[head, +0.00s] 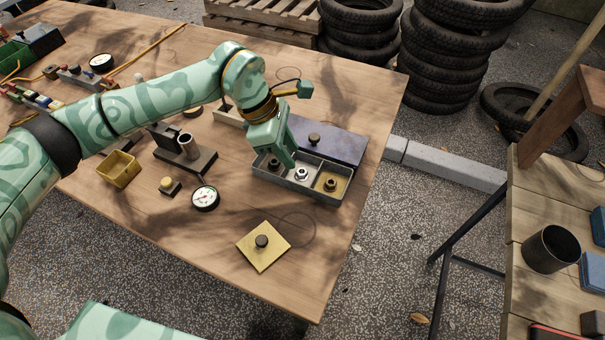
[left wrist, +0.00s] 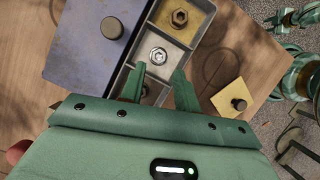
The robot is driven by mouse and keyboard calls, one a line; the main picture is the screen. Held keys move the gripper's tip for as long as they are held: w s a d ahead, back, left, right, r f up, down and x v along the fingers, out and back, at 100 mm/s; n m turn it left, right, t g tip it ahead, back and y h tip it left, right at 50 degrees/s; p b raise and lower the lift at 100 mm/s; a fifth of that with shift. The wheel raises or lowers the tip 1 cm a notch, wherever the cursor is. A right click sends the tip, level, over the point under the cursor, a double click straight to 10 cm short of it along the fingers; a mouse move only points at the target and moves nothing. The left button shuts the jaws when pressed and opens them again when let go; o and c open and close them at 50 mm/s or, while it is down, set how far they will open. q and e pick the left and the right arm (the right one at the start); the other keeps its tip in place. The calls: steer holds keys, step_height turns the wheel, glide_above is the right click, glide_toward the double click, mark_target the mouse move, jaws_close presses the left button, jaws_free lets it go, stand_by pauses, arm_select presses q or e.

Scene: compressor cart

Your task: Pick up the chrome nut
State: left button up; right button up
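The chrome nut (head: 302,174) sits in the middle compartment of a grey three-part tray (head: 318,196) near the table's right edge. In the left wrist view the chrome nut (left wrist: 158,55) lies just beyond my fingertips, roughly in line with the gap between them. My left gripper (head: 286,160) is over the tray's left part, pointing down; in the left wrist view its two fingers (left wrist: 157,75) are apart with nothing between them. A brass-coloured nut (head: 330,184) sits in the right compartment. Another nut (head: 274,163) in the left compartment is partly hidden by my gripper.
A purple-grey lid with a dark knob (head: 340,146) lies behind the tray. A yellow plate with a knob (head: 263,256) and a dial gauge (head: 205,198) lie in front. A black stand (head: 190,158) and yellow bin (head: 119,169) are to the left.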

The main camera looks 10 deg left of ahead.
mark_target(300, 171)
arm_select(q)
steer(key=x, duration=0.2)
steer(key=b+x, duration=0.1)
steer(key=x, duration=0.1)
steer(key=b+x, duration=0.1)
steer(key=x, duration=0.1)
steer(key=shift+w+a+f, duration=0.1)
steer(key=shift+a, duration=0.15)
steer(key=c, duration=0.6)
